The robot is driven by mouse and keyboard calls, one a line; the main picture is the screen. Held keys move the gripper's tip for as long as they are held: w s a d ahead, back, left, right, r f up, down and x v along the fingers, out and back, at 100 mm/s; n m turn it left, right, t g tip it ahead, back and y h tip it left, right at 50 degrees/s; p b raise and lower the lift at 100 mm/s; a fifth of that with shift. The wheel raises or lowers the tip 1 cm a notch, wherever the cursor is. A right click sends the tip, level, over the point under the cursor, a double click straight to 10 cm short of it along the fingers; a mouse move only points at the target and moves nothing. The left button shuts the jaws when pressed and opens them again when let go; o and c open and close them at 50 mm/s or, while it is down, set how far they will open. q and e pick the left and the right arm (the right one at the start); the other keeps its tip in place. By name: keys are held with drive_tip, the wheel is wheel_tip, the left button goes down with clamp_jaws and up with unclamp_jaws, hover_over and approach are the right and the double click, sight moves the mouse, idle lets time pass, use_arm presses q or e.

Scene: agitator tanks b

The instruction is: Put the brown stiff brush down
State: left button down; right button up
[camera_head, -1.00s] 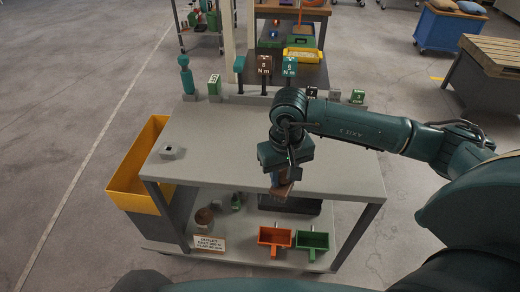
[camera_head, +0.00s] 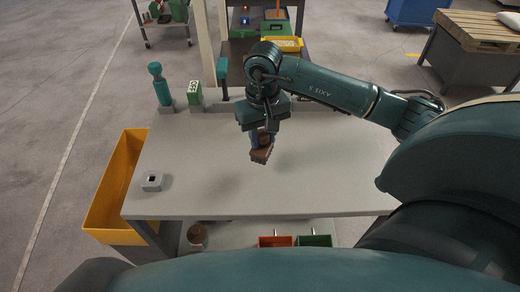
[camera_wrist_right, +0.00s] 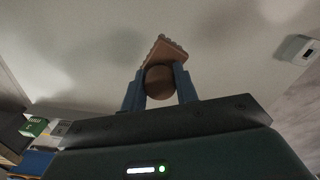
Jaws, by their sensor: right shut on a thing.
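The brown stiff brush (camera_head: 261,153) is in my right gripper (camera_head: 263,138), tilted, above the middle of the grey table top (camera_head: 310,180). In the right wrist view the blue fingers of the gripper (camera_wrist_right: 160,88) close on both sides of the brush's round brown part, and the brush's bristled end (camera_wrist_right: 165,50) points away over the pale table surface. The brush seems clear of the table; the exact gap cannot be told. My left gripper is not in view.
A small grey socket block (camera_head: 152,182) sits at the table's left. A yellow bin (camera_head: 112,195) hangs beside the left edge. A teal bottle-shaped tool (camera_head: 160,84) and a green block (camera_head: 195,92) stand along the back edge. The table's middle and right are bare.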

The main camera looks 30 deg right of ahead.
sight(262, 151)
drive_tip(key=shift+f, duration=0.85)
wheel_tip(262, 151, down, 3)
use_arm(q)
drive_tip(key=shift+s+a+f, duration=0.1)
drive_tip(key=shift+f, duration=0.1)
use_arm(e)
drive_tip(key=shift+f, duration=0.35)
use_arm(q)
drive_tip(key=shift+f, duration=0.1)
use_arm(e)
drive_tip(key=o, duration=0.5)
drive_tip(key=shift+f, duration=0.2)
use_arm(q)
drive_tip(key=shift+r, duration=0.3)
use_arm(e)
drive_tip(key=o, duration=0.4)
drive_tip(key=shift+r, duration=0.1)
drive_tip(key=shift+o, duration=0.2)
